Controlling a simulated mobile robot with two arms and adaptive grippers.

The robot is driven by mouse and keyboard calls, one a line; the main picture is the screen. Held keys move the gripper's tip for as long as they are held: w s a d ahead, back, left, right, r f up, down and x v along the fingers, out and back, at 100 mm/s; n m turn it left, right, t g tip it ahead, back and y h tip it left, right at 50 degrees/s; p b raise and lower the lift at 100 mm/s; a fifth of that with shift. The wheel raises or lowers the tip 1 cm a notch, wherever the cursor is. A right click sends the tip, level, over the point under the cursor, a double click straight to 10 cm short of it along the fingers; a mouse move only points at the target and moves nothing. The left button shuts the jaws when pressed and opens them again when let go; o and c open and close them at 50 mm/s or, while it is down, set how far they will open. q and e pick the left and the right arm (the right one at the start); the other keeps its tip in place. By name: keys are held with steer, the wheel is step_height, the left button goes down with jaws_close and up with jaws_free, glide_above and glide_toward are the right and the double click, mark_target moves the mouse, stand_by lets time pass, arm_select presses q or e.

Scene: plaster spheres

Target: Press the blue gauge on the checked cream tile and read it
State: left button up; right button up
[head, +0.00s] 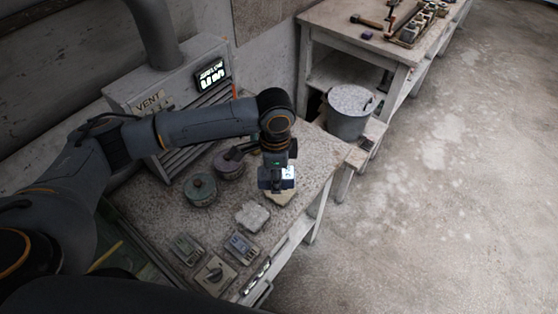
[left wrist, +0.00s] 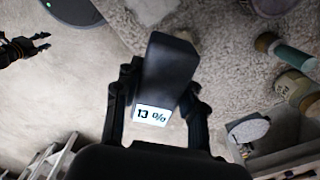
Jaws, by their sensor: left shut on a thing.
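My left gripper (head: 277,180) is over the front right part of the speckled bench top, pointing down. It is shut on a dark gauge (left wrist: 170,65), whose lit white screen faces the left wrist camera and appears to read 13 %. The screen also glows in the head view (head: 288,173). A cream tile (head: 280,198) lies just below the gripper, partly hidden by it. I cannot tell whether the gauge touches it, and no check pattern is clear. My right gripper (left wrist: 40,42) shows at the upper left of the left wrist view, open and empty.
A pale block (head: 252,215), small devices (head: 241,247), a dial box (head: 215,275) and a lidded green pot (head: 200,189) stand on the bench (head: 165,205). A vent unit (head: 155,95) stands behind. A bucket (head: 348,122) is beyond the right edge. The floor at right is clear.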

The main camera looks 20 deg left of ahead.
arm_select(q)
steer(key=w+f+m, duration=0.1)
steer(key=m, duration=0.2)
steer(key=w+f+m+p, duration=0.1)
steer(key=w+f+m, duration=0.1)
steer(key=m, duration=0.1)
steer(key=w+f+m+p, duration=0.1)
steer(key=m, duration=0.2)
steer(key=shift+w+f, duration=0.15)
steer(key=shift+w, duration=0.15)
steer(key=shift+a+f+b, duration=0.1)
steer(key=shift+f+b, duration=0.2)
step_height(320, 180, down, 4)
steer(key=b, duration=0.3)
steer(key=shift+r, duration=0.25)
steer(key=shift+f+b, duration=0.6)
steer(key=shift+b, duration=0.2)
steer(key=shift+f, duration=0.1)
arm_select(e)
steer(key=shift+s+f, duration=0.25)
steer(key=shift+f, duration=0.95)
arm_select(q)
steer(key=shift+f+b, duration=0.3)
steer(key=shift+f, duration=0.2)
arm_select(e)
steer(key=shift+a+f, duration=0.25)
